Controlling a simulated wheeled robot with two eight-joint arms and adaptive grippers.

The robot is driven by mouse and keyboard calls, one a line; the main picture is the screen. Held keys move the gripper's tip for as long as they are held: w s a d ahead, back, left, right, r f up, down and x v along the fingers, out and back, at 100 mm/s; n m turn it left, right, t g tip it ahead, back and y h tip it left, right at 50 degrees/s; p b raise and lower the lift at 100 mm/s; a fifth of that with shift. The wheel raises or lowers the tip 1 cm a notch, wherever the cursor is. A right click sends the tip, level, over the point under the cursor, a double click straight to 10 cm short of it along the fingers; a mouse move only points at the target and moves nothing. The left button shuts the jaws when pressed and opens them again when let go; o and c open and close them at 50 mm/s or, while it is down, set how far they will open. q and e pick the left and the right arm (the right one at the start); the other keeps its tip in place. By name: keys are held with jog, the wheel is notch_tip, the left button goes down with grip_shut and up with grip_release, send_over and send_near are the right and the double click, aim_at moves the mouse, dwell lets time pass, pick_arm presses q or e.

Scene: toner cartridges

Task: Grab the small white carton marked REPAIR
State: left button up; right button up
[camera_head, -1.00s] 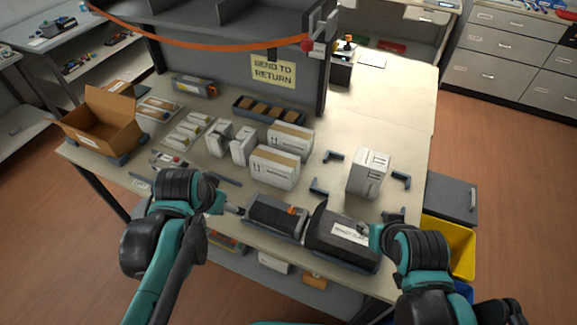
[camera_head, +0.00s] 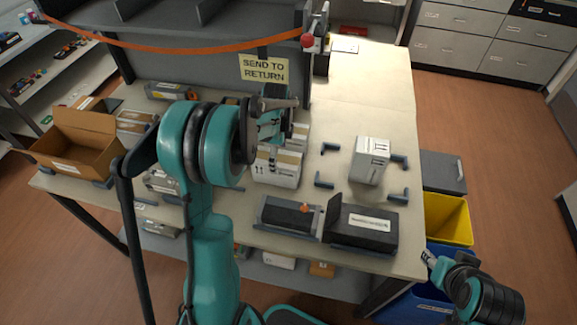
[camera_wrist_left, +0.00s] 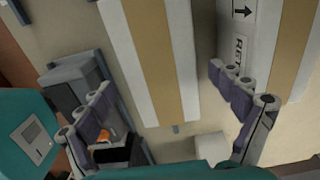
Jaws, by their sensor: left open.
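A white carton with a tan tape strip (camera_head: 277,168) stands on the workbench, with a similar carton (camera_head: 299,135) behind it, partly hidden by my arm. My left gripper (camera_head: 270,128) is above these two cartons. In the left wrist view its fingers (camera_wrist_left: 172,110) are spread wide, with nothing gripped. A taped carton (camera_wrist_left: 152,45) shows beyond the gap. Another carton (camera_wrist_left: 240,45) at the right bears an arrow and lettering starting "RE"; the rest is hidden, so I cannot tell whether it reads REPAIR. My right gripper (camera_head: 428,258) is off the bench's front right corner, jaws unclear.
A white carton (camera_head: 371,160) stands among dark corner brackets. Dark cartridges (camera_head: 288,213) and (camera_head: 362,225) lie along the front edge. An open cardboard box (camera_head: 75,150) is at the left. An orange strap (camera_head: 170,45) hangs across the back. Bare bench (camera_head: 365,100) lies at the back right.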

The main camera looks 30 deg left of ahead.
pick_arm(q)
notch_tip(320, 180, down, 2)
jog(key=shift+f+b, duration=0.1)
jog(key=shift+b, duration=0.25)
jog(key=f, duration=0.1)
jog(key=f+b, duration=0.1)
jog(key=f, duration=0.1)
jog(key=f+b, duration=0.1)
jog(key=f, duration=0.1)
jog(key=shift+a+f, duration=0.25)
jog(key=shift+a, duration=0.15)
jog(key=shift+r, duration=0.1)
jog(key=c, duration=1.6)
jog(key=shift+r, duration=0.1)
